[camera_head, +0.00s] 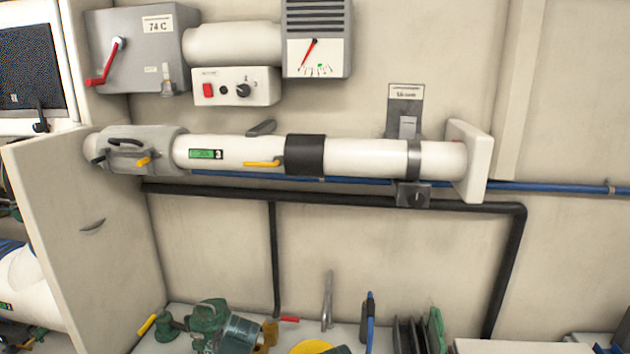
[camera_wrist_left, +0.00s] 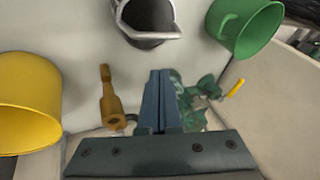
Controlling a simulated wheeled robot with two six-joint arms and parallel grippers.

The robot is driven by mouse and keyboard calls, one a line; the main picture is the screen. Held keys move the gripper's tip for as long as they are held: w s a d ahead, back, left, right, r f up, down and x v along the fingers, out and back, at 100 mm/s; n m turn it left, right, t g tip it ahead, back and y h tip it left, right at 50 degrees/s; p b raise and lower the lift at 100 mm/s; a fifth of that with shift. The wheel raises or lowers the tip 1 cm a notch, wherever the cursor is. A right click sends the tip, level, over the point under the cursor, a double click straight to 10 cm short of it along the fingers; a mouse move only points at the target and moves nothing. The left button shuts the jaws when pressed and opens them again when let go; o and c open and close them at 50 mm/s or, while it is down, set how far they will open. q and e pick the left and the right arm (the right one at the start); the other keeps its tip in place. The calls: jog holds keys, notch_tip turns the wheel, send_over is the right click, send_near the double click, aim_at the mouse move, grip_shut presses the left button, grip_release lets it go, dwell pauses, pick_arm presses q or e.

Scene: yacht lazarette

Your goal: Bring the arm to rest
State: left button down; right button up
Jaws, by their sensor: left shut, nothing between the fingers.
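My left gripper (camera_wrist_left: 160,75) shows in the left wrist view with its two dark blue fingers pressed together and nothing between them. It points toward a pale surface. A brass-coloured fitting (camera_wrist_left: 108,100) is to the left of the fingers in that picture, and a green pump-like fitting (camera_wrist_left: 195,95) is to the right, partly hidden by the fingers. I cannot tell whether the fingers touch either one. I cannot make out my left gripper in the head view. My right gripper is in neither view.
In the wrist view, a yellow cup (camera_wrist_left: 28,105), a grey open-mouthed vessel (camera_wrist_left: 125,22) and a green mug (camera_wrist_left: 225,28) surround the fingers. In the head view, a white pipe (camera_head: 370,157) crosses the wall above a black pipe (camera_head: 330,198). A cream panel (camera_head: 85,235) stands at left.

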pick_arm(q)
jog(key=s+d+f+m+g+h+p, duration=0.1)
jog(key=s+d+m+g+h, duration=0.2)
jog(key=s+d, duration=1.1)
jog(key=d+m, duration=0.1)
jog(key=d, duration=0.2)
jog(key=shift+m, duration=0.3)
jog(key=shift+d+f, duration=0.1)
dwell(0.5)
